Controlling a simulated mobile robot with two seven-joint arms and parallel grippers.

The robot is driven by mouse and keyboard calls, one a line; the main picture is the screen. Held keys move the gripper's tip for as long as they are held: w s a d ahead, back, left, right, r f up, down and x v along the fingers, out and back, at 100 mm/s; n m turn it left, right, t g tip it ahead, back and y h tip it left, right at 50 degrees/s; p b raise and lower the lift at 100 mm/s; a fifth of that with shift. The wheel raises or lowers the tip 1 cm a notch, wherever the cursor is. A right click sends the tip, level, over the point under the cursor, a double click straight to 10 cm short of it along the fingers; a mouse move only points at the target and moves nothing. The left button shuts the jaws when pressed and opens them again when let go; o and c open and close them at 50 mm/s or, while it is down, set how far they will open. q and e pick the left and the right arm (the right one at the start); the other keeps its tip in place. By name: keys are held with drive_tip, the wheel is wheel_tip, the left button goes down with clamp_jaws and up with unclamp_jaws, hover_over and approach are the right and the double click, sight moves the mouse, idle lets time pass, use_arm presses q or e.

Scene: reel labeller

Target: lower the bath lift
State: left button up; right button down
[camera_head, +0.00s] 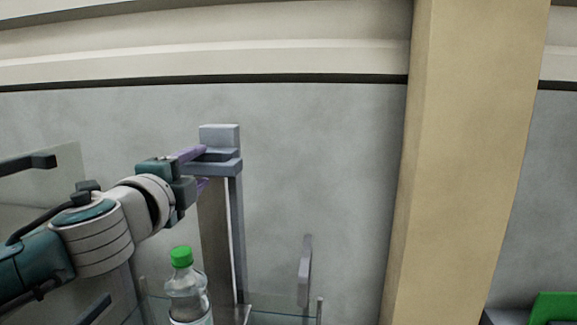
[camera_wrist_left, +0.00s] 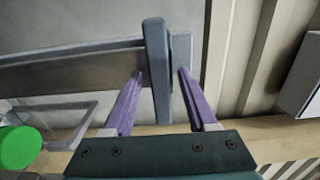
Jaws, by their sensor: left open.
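A grey upright post (camera_head: 238,235) stands against the grey wall, with a grey bracket and block (camera_head: 219,135) at its top. I take this for part of the bath lift, but cannot be sure. My left gripper (camera_head: 204,167) is at the bracket, its purple fingers reaching it from the left. In the left wrist view, the open fingers (camera_wrist_left: 160,75) stand on either side of a grey bar (camera_wrist_left: 157,60), with a gap visible at each side. The post's lower end is out of frame. My right gripper is not in view.
A clear bottle with a green cap (camera_head: 187,294) stands below my left gripper; its cap also shows in the left wrist view (camera_wrist_left: 18,148). A small grey upright handle (camera_head: 305,270) is right of the post. A tan pillar (camera_head: 460,160) rises further right, beside a green object (camera_head: 555,308).

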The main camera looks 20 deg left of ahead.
use_arm(q)
drive_tip(key=shift+w, duration=0.2)
clamp_jaws()
idle(0.4)
idle(1.0)
